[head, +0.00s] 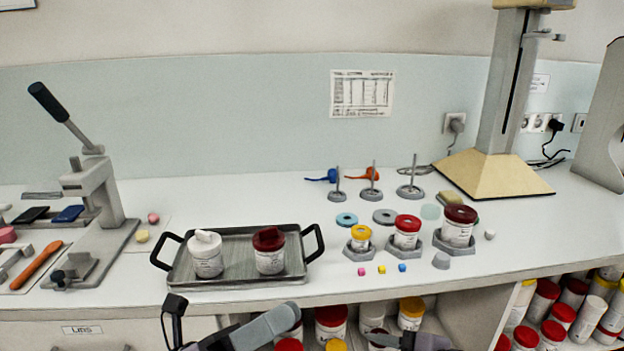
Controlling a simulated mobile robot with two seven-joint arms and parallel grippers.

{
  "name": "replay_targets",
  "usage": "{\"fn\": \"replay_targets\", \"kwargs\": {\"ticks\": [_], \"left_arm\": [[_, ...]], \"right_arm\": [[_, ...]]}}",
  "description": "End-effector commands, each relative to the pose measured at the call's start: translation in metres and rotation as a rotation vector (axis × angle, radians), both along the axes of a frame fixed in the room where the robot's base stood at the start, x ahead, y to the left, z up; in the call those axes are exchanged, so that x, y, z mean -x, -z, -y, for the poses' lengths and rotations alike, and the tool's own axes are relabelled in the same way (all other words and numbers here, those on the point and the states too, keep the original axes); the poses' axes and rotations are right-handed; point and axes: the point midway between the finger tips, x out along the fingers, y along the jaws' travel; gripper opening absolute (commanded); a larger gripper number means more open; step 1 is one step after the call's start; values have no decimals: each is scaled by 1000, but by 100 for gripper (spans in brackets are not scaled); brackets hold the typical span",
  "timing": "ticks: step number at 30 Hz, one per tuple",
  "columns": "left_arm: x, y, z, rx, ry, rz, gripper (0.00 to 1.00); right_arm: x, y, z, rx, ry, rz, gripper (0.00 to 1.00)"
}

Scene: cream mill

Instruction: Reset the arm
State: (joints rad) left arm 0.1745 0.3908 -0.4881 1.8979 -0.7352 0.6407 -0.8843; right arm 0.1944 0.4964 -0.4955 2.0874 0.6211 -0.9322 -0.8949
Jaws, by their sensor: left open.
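My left gripper (226,325) is at the bottom edge, in front of the counter and below the tray. It is open, and I see nothing between its fingers. A dark part of what looks like my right gripper (412,342) just shows at the bottom edge, right of the middle. Most of both arms is outside the picture.
A grey tray (233,285) with black handles holds a white-lidded jar (207,256) and a dark-red-lidded jar (270,252). Three jars stand in hexagonal holders on the right. A lever press (95,190) stands left. Shelves of jars are under the counter (340,292).

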Motion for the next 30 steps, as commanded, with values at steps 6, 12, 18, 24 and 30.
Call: {"fn": "replay_targets", "kwargs": {"ticks": [6,12,18,24,30], "left_arm": [[-29,75,-56,408,-175,-745,45],[-8,185,-111,830,-356,-1380,45],[59,284,-146,1235,-547,-1855,45],[103,324,-157,1445,-655,-2047,45],[108,327,-158,1466,-665,-2064,45]], "right_arm": [[22,66,21,-259,334,-175,44],[64,126,53,-441,636,-302,44],[119,174,82,-556,875,-385,44],[149,192,96,-599,979,-414,44],[151,194,97,-604,989,-418,44]]}}
